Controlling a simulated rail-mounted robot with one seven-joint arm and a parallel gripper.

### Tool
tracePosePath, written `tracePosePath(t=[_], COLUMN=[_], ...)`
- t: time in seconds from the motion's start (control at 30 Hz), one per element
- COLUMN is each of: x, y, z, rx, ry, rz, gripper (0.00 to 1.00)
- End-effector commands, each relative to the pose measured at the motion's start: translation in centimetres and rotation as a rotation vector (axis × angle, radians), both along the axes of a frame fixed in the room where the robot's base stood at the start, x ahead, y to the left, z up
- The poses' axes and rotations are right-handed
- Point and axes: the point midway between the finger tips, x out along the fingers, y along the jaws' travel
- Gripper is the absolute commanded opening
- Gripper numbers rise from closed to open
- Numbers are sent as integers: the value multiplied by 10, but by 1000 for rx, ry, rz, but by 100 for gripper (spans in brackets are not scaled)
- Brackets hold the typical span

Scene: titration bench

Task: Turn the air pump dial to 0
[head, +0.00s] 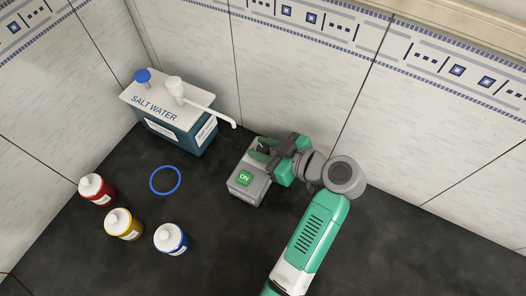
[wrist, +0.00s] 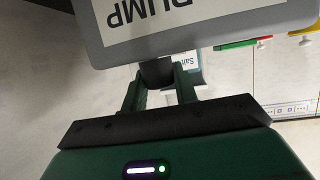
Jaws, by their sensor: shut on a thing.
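The air pump (head: 249,187) is a grey box with a green ON marker on its front part, standing on the dark bench near the back wall. In the wrist view the pump (wrist: 92,25) fills the top, with part of its upside-down label reading PUMP. My gripper (head: 264,150) is at the pump's back end, with my arm reaching in from the lower right. In the wrist view my gripper (wrist: 158,88) is shut on the black dial (wrist: 157,72), one green finger on each side. The dial's setting cannot be read.
The salt water tank (head: 168,123) with a white spout stands behind and left of the pump. A blue ring (head: 165,180) lies on the bench. Red (head: 97,190), yellow (head: 123,225) and blue (head: 171,239) bottles stand at front left. The bench right of my arm is clear.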

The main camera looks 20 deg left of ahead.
Motion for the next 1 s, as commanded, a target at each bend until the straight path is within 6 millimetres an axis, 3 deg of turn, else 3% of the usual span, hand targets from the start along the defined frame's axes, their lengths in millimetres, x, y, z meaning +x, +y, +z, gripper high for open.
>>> tracePosePath(t=[0.03,0.4,1.0], x=[1,0,-1], y=[-1,0,0], z=[-7,-6,-6], rx=[-4,-5,-6], ry=[5,7,10], rz=[29,213,259], gripper=[6,6,6])
